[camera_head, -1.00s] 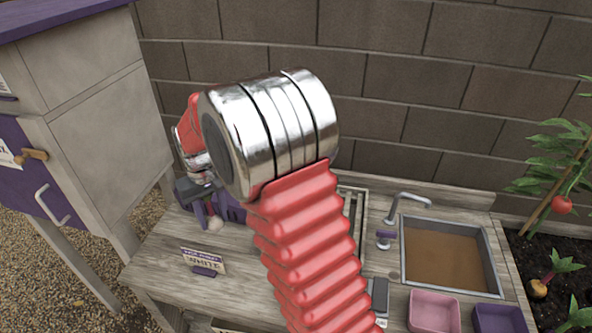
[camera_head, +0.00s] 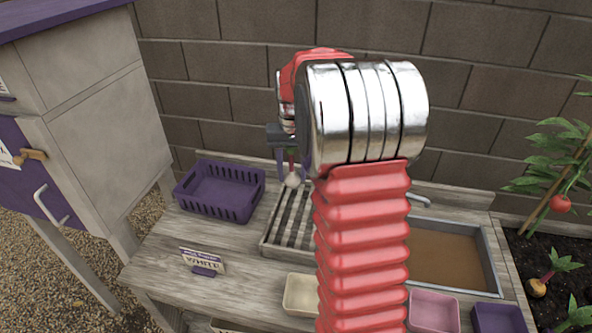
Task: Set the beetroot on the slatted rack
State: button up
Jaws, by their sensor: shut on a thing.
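My gripper (camera_head: 291,176), with purple fingers, is shut on the stem end of a beetroot (camera_head: 292,181). The beetroot shows as a small pale, whitish bulb hanging below the fingers, with a dark reddish stem above it. The slatted rack (camera_head: 288,254) lies on the wooden bench, and its right part is hidden behind my arm. In the picture the beetroot overlaps the far part of the rack. It appears held above the rack; the exact gap cannot be told.
A purple basket (camera_head: 249,205) stands left of the rack. A cream tub (camera_head: 300,296), a pink tub (camera_head: 434,312) and a purple tub (camera_head: 499,319) line the front. A basin of brown water (camera_head: 445,262) with a tap is at right. A "WHITE" sign (camera_head: 202,261) stands front left.

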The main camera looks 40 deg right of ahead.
jog(key=shift+s+d+r, duration=0.25)
jog(key=shift+s+d, duration=0.05)
jog(key=shift+d, duration=0.3)
jog(key=shift+f, duration=0.15)
notch_tip(320, 180, down, 10)
jog(key=shift+r, duration=0.2)
dwell(0.4)
jog(key=o, duration=1.2)
jog(key=shift+c, duration=0.2)
jog(key=shift+r, duration=0.1)
jog(key=shift+r, duration=4.95)
